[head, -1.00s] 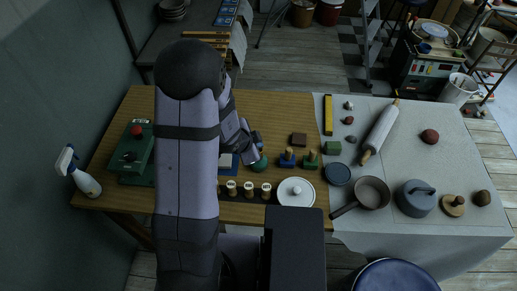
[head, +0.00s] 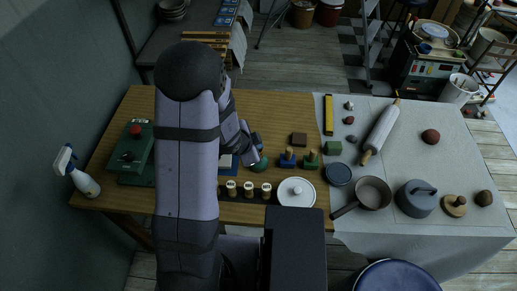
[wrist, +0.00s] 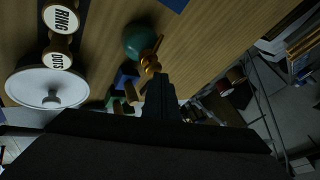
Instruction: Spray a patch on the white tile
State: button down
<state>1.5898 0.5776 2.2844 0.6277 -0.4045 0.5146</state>
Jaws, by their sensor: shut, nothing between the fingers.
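A white spray bottle with a blue trigger (head: 82,182) stands at the table's far left end. A round teal bulb with brass fittings (head: 262,163) lies just beside my gripper (head: 257,145); in the wrist view the bulb (wrist: 137,40) is just beyond my fingers (wrist: 160,96). My gripper is shut and empty. I cannot tell from these frames whether it touches the brass fitting. A small white and blue flat edge (head: 235,161) shows beside my arm; it may be the tile on a blue mat, mostly hidden by the arm.
Stamps (head: 248,188) and a white lidded dish (head: 296,192) stand at the near edge. Blue (head: 287,158) and green (head: 310,160) blocks with wooden handles stand right of the bulb. A green press-like device (head: 135,155) is at left. The back of the wooden table is clear.

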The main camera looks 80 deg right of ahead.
jog(key=shift+f, duration=0.2)
jog(key=shift+r, duration=0.15)
jog(key=shift+r+p, duration=0.5)
jog(key=shift+r, duration=0.05)
notch_tip(320, 180, up, 6)
jog(key=p, duration=0.5)
jog(key=shift+p, duration=0.35)
jog(key=shift+r, duration=0.1)
dwell(2.4)
notch_tip(320, 180, up, 3)
jog(key=p, duration=0.2)
jog(key=shift+f+p, duration=0.2)
jog(key=shift+p, duration=0.15)
jog(key=shift+f, duration=0.1)
